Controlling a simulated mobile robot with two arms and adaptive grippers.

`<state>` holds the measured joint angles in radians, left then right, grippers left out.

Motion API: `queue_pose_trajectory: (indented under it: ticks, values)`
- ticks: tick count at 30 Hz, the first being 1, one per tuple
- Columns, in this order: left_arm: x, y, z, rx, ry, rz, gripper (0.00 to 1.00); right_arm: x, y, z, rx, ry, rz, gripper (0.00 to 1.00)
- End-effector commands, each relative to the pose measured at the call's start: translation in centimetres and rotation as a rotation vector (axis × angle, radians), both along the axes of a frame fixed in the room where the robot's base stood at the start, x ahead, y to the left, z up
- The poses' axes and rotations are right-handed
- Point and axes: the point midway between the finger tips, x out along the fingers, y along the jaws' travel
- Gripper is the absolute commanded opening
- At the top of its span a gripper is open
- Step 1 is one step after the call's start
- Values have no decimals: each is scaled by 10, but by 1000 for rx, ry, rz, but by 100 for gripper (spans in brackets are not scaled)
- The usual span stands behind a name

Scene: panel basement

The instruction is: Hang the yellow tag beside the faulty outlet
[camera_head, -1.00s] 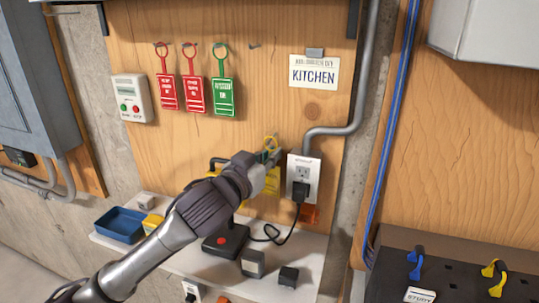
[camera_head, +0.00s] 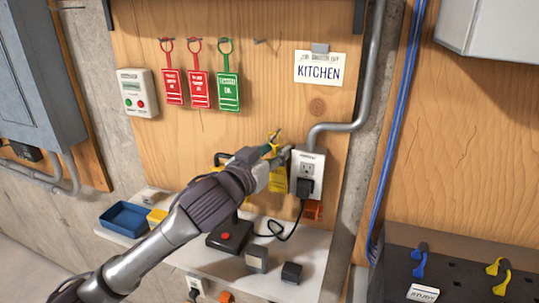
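The outlet (camera_head: 307,168) is a white plate on the plywood panel, with a black plug (camera_head: 305,187) in its lower socket and a cord hanging from it. My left gripper (camera_head: 281,153) is just left of the outlet and appears shut on the yellow tag (camera_head: 278,181). The tag's loop sticks up above the fingers and its body hangs below them, partly hidden by my arm. Whether the tag touches the panel or a hook cannot be told. My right gripper is not in view.
Two red tags (camera_head: 172,86) and a green tag (camera_head: 228,91) hang on hooks, with an empty hook (camera_head: 260,41) to their right. A KITCHEN sign (camera_head: 319,68) and conduit (camera_head: 368,80) are near the outlet. The shelf (camera_head: 300,243) below holds a blue tray (camera_head: 126,220) and small boxes.

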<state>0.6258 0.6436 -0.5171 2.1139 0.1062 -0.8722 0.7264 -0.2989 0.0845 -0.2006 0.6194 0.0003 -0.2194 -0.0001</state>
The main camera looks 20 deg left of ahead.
Motion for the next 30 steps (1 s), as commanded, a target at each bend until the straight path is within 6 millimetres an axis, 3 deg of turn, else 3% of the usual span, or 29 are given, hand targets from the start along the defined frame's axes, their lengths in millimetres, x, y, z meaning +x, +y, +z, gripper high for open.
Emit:
queue_pose_trajectory:
  ticks: [5, 12, 18, 30]
  values:
    - [-20, 5, -1, 0, 1, -1, 37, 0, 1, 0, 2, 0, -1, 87]
    - [-70, 17, -1, 3, 2, -1, 37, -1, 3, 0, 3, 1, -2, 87]
    - [-102, 25, 0, -2, 3, -1, 37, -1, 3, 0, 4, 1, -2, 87]
    - [-115, 28, 1, 0, 0, -1, 37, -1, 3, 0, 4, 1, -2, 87]
